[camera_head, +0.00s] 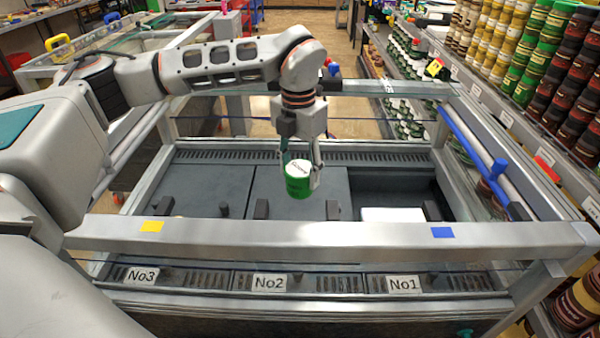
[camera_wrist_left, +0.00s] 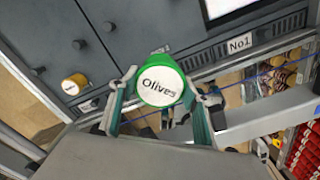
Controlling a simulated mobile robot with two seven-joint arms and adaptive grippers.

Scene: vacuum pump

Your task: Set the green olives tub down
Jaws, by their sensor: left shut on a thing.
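The green olives tub (camera_head: 298,187) has a white lid with dark lettering and is upright over the dark panel marked No2. In the left wrist view the lid of the tub (camera_wrist_left: 160,83) reads "Olives". My left gripper (camera_head: 301,173) comes from above and is shut on the tub, one finger on each side. The fingers also show in the left wrist view. I cannot tell whether the tub's bottom touches the panel. My right gripper is in neither view.
A metal frame with a front rail (camera_head: 340,236) surrounds the dark deck. To the right is an open recess with a white block (camera_head: 393,214). A small yellow-orange tub (camera_wrist_left: 74,84) shows in the left wrist view. Shelves of jars (camera_head: 560,90) line the right side.

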